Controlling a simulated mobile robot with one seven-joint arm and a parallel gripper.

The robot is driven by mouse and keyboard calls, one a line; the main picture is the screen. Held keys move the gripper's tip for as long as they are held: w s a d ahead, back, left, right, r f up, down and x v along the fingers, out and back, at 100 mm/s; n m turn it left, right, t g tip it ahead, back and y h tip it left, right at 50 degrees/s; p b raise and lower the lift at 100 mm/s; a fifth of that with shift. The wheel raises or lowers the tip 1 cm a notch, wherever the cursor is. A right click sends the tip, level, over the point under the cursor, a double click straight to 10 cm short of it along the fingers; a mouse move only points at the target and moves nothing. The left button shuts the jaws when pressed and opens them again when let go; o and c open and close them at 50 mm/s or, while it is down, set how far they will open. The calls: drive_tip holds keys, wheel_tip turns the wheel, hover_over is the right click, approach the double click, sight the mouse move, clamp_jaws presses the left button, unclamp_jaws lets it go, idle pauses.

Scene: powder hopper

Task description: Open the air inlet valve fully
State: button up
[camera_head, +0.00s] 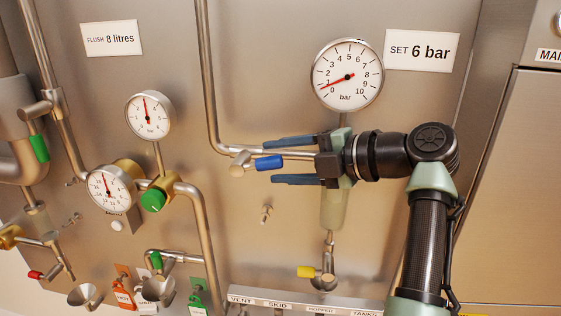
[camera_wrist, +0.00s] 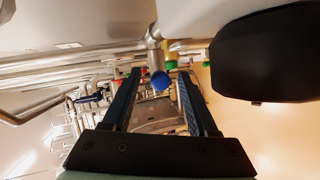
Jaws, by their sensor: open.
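A valve with a blue handle (camera_head: 269,162) sits on the steel pipe running down to the panel's middle in the head view. No label naming it as the air inlet is legible. The handle points right, roughly along the pipe. My gripper (camera_head: 272,160) is open, one finger above the handle and one below it, with gaps visible in this view. In the wrist view the blue handle end (camera_wrist: 160,81) shows between the two fingertips (camera_wrist: 159,74). Whether a finger touches it I cannot tell.
A round gauge (camera_head: 346,75) above my gripper has its red needle low, beside a "SET 6 bar" label (camera_head: 422,49). A yellow-handled valve (camera_head: 307,271) lies below. A green knob (camera_head: 152,200) and two smaller gauges are left.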

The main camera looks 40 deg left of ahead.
drive_tip(key=b+v, duration=0.3)
drive_tip(key=v, duration=0.9)
drive_tip(key=shift+d, duration=0.3)
drive_tip(key=shift+r, duration=0.15)
